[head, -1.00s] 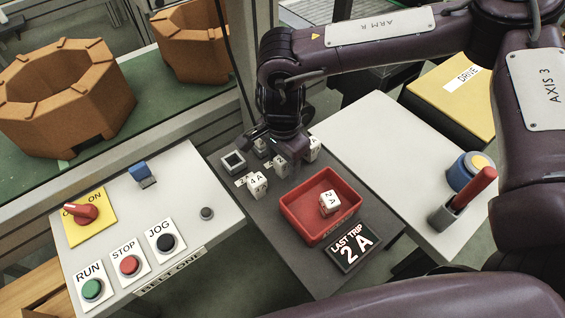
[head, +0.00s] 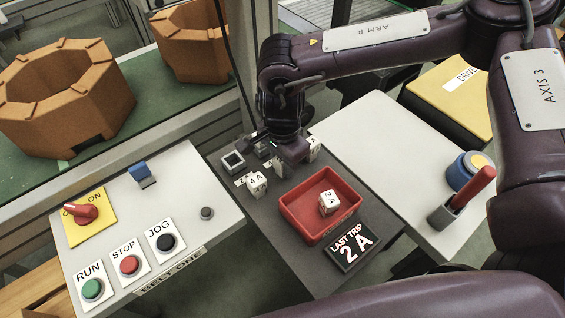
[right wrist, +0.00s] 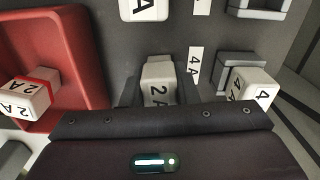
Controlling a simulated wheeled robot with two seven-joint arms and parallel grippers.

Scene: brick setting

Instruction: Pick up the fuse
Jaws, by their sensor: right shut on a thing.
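My right gripper (head: 277,160) is over the row of fuse sockets on the dark panel. In the right wrist view it is shut on a white fuse marked 2 A (right wrist: 157,85), with a dark finger on each side. I cannot tell whether this fuse is still seated. Another white fuse, marked 2 A with a red band (head: 329,202), lies in the red tray (head: 291,214); it also shows in the wrist view (right wrist: 27,93). My left gripper is not in view.
An empty grey socket (head: 233,161) is left of the gripper. A black sign reading LAST TRIP 2 A (head: 350,245) stands by the tray. A white button console (head: 190,215) is at left; a white table (head: 385,150) with a red lever (head: 473,188) is at right.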

